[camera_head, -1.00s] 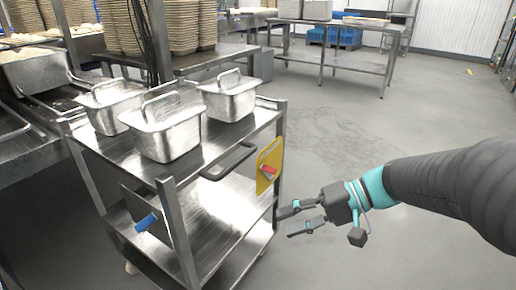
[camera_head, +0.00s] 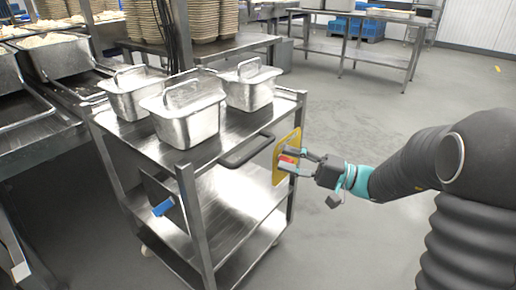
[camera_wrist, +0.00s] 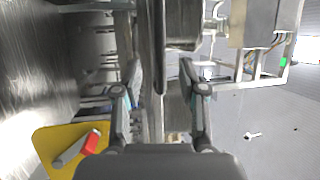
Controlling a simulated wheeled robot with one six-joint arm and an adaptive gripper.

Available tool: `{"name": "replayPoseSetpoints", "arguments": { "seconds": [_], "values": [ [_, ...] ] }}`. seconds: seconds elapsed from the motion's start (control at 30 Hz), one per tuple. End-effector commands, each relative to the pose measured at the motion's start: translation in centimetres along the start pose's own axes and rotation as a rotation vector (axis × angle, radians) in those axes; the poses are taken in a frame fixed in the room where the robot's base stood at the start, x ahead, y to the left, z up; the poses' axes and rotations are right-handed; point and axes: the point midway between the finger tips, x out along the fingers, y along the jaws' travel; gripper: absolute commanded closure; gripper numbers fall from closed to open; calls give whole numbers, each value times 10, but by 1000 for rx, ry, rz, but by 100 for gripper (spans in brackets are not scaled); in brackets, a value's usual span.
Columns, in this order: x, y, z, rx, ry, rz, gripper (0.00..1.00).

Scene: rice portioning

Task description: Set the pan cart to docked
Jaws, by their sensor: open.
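The steel pan cart (camera_head: 193,165) stands on the floor left of my gripper. It carries lidded steel pans on its top shelf and a dark handle (camera_head: 245,150) on its near end. A yellow plate (camera_head: 278,172) with a red-tipped lever (camera_head: 288,158) is on its right post; the plate (camera_wrist: 50,152) and lever (camera_wrist: 91,141) also show at lower left in the wrist view. My gripper (camera_head: 287,159) is open beside the plate, partly covering the lever. In the wrist view my fingers (camera_wrist: 160,72) are apart, with a dark bar between them in the picture; contact cannot be told.
A blue-tipped lever (camera_head: 163,207) sits on a dark plate at the cart's left post. A steel counter with rice trays (camera_head: 62,60) stands close on the left. A steel table (camera_head: 360,45) is at the back.

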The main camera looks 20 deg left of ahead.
Motion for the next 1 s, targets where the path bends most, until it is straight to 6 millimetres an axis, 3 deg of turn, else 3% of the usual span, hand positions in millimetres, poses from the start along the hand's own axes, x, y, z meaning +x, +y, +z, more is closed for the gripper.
{"name": "replayPoseSetpoints", "arguments": {
  "seconds": [0.2, 0.4, 0.6, 0.87, 0.9, 1.0],
  "values": [
    [42, -1, 1, 0, -4, 1, 59],
    [69, -1, 0, 1, -1, 0, 59],
    [81, 0, 0, 1, 0, 1, 59],
    [82, 0, 0, 1, 1, 1, 59],
    [82, 0, 0, 1, 1, 1, 61],
    [82, 0, 0, 1, 1, 1, 86]
  ]
}}
